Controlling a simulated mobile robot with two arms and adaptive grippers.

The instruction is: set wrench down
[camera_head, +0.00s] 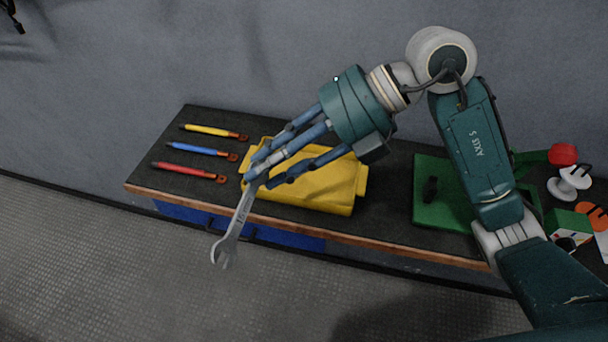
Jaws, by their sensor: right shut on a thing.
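A grey metal wrench (238,222) is held in my right gripper (255,174). The gripper's fingers are shut on its upper end. The wrench hangs down and to the left, with its open jaw end past the front edge of the workbench (385,226) in the picture. The gripper is in front of a yellow box (325,190) on the bench and hides part of it. I cannot tell whether the gripper touches the box. My left gripper is not clearly in view; only a small dark part shows at the top left corner.
Yellow, blue (195,151) and red (185,170) handled tools lie side by side at the bench's left end. A green tray (428,212) with a dark object is to the right. A red-topped item (563,154) and other small objects crowd the far right. Dark bench surface between box and tray is bare.

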